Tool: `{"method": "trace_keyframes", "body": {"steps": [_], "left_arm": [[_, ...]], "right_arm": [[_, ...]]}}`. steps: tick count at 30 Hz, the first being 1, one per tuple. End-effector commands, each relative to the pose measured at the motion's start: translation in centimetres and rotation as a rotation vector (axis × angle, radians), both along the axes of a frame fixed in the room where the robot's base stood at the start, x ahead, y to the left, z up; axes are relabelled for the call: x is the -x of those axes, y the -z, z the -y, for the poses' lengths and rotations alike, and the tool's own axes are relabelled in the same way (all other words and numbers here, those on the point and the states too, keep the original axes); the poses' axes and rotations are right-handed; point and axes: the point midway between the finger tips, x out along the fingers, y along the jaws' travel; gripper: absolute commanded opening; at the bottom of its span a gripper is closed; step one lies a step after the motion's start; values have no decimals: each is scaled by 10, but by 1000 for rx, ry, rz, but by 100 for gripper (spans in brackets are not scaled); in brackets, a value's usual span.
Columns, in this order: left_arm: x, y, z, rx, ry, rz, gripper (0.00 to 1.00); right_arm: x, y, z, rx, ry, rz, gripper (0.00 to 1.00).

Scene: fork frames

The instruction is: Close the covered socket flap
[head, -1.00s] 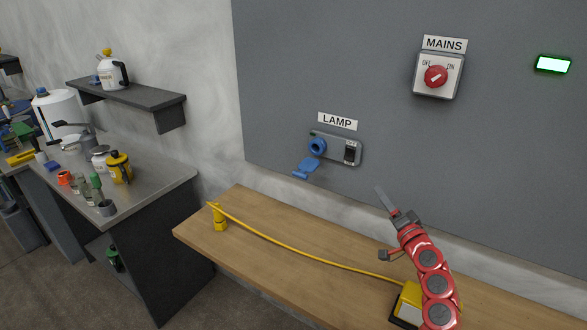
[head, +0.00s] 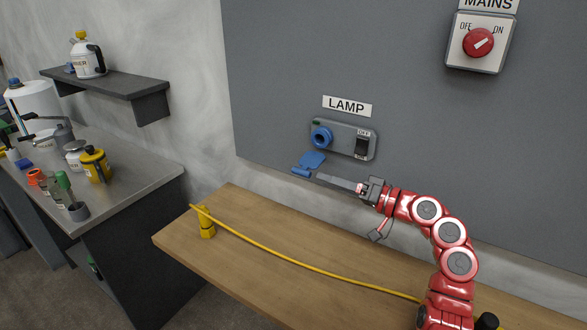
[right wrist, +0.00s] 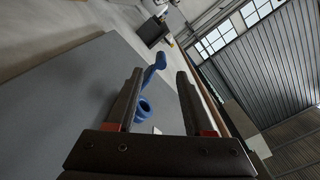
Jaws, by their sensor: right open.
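The blue flap (head: 312,160) hangs open below the blue round socket (head: 321,137) on the grey housing under the LAMP sign. My right gripper (head: 320,178) comes in from the right, with its fingertips just right of and slightly below the flap's free end. In the right wrist view, the gripper (right wrist: 160,73) is open, with a clear gap between its fingers. There the flap (right wrist: 155,66) shows beside the left fingertip and the socket ring (right wrist: 143,107) shows between the fingers. I cannot tell whether a finger touches the flap. My left gripper is not in view.
A dark switch (head: 362,146) sits right of the socket. The red MAINS knob (head: 478,42) is higher up. A wooden bench (head: 270,222) runs below the grey panel, with a yellow cable (head: 290,262) and yellow plug (head: 207,222) on it. A cluttered workbench (head: 130,185) stands left.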

Motion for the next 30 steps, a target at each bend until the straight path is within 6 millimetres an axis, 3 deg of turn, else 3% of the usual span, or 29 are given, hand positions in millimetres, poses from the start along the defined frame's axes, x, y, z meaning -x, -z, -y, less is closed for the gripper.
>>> {"method": "trace_keyframes", "body": {"steps": [6, 14, 26, 27, 30], "left_arm": [[0, -5, 0, 0, 0, 0, 50], [0, -5, 0, 0, 0, 0, 50], [0, -5, 0, 0, 0, 0, 50], [0, -5, 0, 0, 0, 0, 50], [0, -5, 0, 0, 0, 0, 50]], "right_arm": [[-30, 1, -44, 2, -2, -4, 52], [-56, 0, -77, 1, 0, -2, 52], [-62, 2, -85, 1, 3, -3, 52], [-63, 2, -85, 1, 2, -3, 50], [-62, 2, -85, 1, 2, -3, 32]]}}
